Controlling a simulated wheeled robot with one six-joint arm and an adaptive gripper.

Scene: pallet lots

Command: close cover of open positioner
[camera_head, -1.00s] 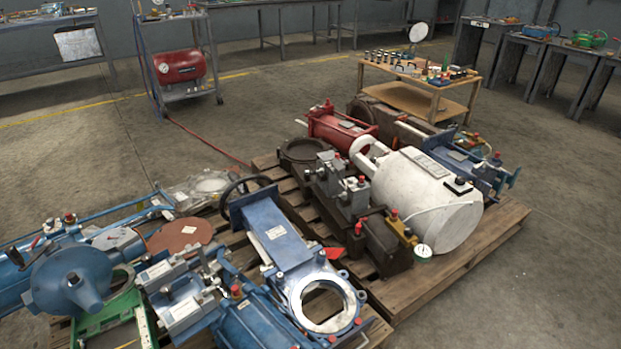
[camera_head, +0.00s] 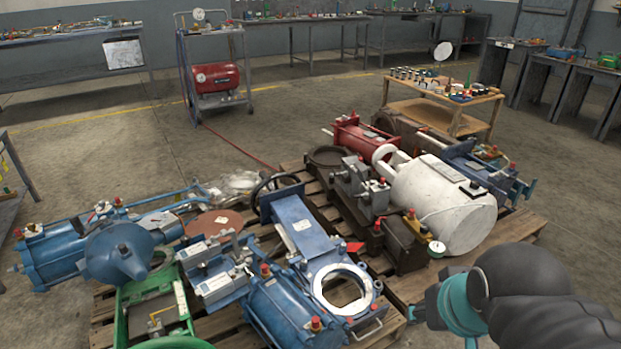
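An open green box-shaped housing (camera_head: 122,322) lies at the lower left on the near pallet. Its inside shows, with a small brass-coloured fitting (camera_head: 156,324) in it. It may be the open positioner, but I cannot tell for sure. A rounded green part (camera_head: 172,343) at the bottom edge is cut off, and I cannot tell whether it is the cover. My arm, dark grey with teal parts, enters at the lower right, well apart from the green housing. I cannot make out gripper fingers.
Blue valves and actuators (camera_head: 300,222) crowd the near pallet around the green housing. A white cylinder (camera_head: 440,200) and a red cylinder (camera_head: 358,136) lie on the pallet behind. A wooden cart (camera_head: 455,108) stands farther back. Concrete floor (camera_head: 100,155) is clear at the left middle.

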